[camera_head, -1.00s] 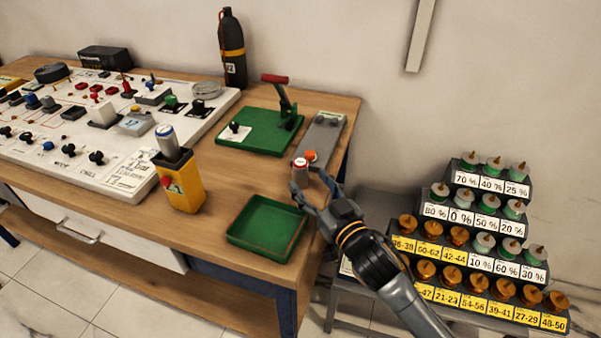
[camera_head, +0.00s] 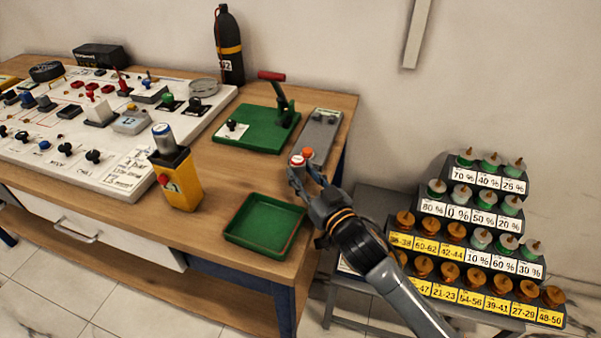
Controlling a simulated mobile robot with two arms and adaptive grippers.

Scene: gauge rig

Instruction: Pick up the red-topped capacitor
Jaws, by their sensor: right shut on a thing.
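The red-topped capacitor (camera_head: 297,161) is a small grey cylinder with a red and white top. It is upright at the right end of the table, beside the grey unit. My right gripper (camera_head: 300,178) has its fingers at the capacitor and is shut on it. The fingers and wrist partly hide its lower part, so I cannot tell whether its base touches the table. My left gripper is not in view.
An empty green tray (camera_head: 236,238) lies in front. A yellow tester (camera_head: 182,190) holding a blue-topped cylinder stands to its left. A grey unit (camera_head: 321,127) and a green lever press (camera_head: 254,133) are behind. A stepped rack (camera_head: 432,207) of labelled weights stands right.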

